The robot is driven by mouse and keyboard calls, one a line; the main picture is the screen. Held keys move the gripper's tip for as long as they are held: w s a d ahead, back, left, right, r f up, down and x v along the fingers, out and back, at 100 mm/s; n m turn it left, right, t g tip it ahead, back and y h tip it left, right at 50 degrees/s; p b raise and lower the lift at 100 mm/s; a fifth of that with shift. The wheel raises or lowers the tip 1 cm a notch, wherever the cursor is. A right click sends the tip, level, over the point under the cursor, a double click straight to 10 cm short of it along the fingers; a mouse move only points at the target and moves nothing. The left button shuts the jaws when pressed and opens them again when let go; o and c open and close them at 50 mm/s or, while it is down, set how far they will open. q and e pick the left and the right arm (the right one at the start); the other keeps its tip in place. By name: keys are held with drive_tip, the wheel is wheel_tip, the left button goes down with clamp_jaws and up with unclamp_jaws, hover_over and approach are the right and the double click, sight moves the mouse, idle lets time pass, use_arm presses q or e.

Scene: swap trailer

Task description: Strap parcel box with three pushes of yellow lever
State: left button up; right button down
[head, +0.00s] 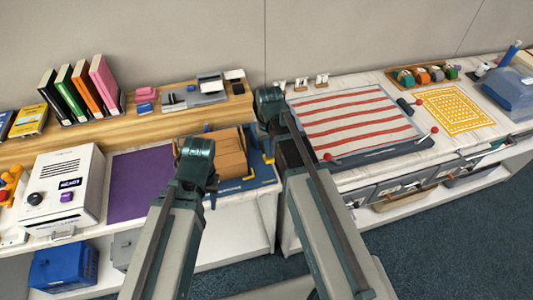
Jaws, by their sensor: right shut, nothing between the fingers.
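The brown parcel box (231,150) sits on a blue strapping stand (262,173) in the middle of the view, partly behind my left arm. Small yellow parts show at the stand's right edge and front; I cannot tell which is the yellow lever. My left gripper (195,158) is at the box's left side, its fingers hidden behind its wrist. My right gripper (269,103) is shut and empty, beyond the stand to the right, at the gap between the tables. Its fingertips are hard to make out.
A white machine (66,188) and a purple mat (141,185) lie left of the stand. A red-striped board (357,122) and a yellow patterned mat (446,110) lie on the right table. Books (82,90) stand on the back shelf. The purple mat is clear.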

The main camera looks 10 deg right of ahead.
drive_tip(key=shift+f+b, duration=1.6)
drive_tip(key=shift+f, duration=0.15)
drive_tip(key=shift+r, duration=0.2)
wheel_tip(320, 180, up, 8)
drive_tip(key=p, duration=0.8)
drive_tip(key=shift+r+p, duration=0.1)
drive_tip(key=shift+p, duration=0.2)
drive_tip(key=shift+r+p, duration=0.25)
drive_tip(key=shift+p, duration=0.05)
wheel_tip(320, 180, down, 4)
drive_tip(key=b, duration=0.3)
drive_tip(key=shift+s+r+b, duration=0.1)
drive_tip(key=shift+r+b, duration=0.1)
drive_tip(key=shift+b, duration=0.15)
drive_tip(key=shift+f, duration=0.1)
idle(1.8)
